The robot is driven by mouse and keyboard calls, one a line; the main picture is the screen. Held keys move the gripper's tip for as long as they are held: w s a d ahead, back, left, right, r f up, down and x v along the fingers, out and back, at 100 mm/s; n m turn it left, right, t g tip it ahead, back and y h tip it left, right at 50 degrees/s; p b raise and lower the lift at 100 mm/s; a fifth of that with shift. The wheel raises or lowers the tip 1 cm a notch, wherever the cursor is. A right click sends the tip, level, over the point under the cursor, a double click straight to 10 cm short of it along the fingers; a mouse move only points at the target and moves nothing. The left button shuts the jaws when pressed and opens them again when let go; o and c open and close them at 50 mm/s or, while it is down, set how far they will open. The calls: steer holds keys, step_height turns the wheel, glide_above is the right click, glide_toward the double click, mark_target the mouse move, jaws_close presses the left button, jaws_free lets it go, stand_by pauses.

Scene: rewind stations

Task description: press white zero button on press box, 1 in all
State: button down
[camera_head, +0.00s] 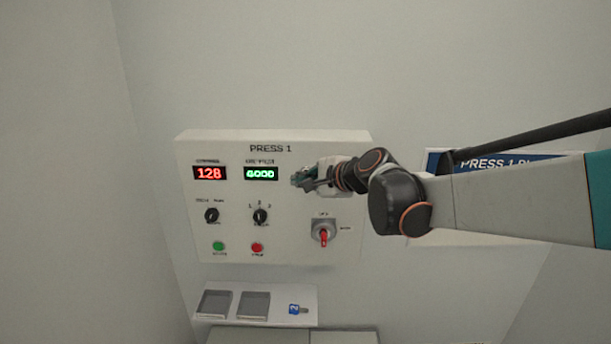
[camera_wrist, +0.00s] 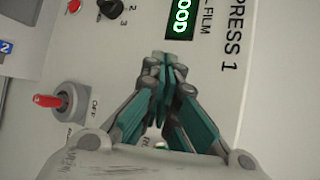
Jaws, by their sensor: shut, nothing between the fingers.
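The press box (camera_head: 300,145), labelled PRESS 1, is a white panel on the wall; it also fills much of the wrist view (camera_wrist: 220,95). My gripper (camera_head: 297,180) is in front of it, just right of and slightly below the green display (camera_head: 261,173). In the wrist view my gripper (camera_wrist: 162,62) has its teal fingertips together and empty, close to the panel face, by the green display (camera_wrist: 181,18). I cannot make out the white zero button; the fingers cover that part of the panel. Part of a small label shows between the fingers. Contact with the panel cannot be told.
The panel also carries a red display (camera_head: 209,173), two black knobs (camera_head: 211,215) (camera_head: 260,216), a green button (camera_head: 218,246), a red button (camera_head: 257,247) and a red-handled switch (camera_head: 323,236). Below is a shelf (camera_head: 278,318) with two trays and a blue-tagged key (camera_head: 294,309). A blue-headed sign (camera_head: 480,163) is behind my arm.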

steer(key=shift+w, duration=0.2)
stand_by(0.7)
steer(key=shift+w, duration=0.25)
steer(key=shift+w+b, duration=0.3)
steer(key=shift+w, duration=0.05)
stand_by(0.8)
steer(key=shift+s, duration=0.8)
steer(key=s, duration=0.5)
steer(key=shift+a, duration=0.1)
stand_by(0.4)
stand_by(0.4)
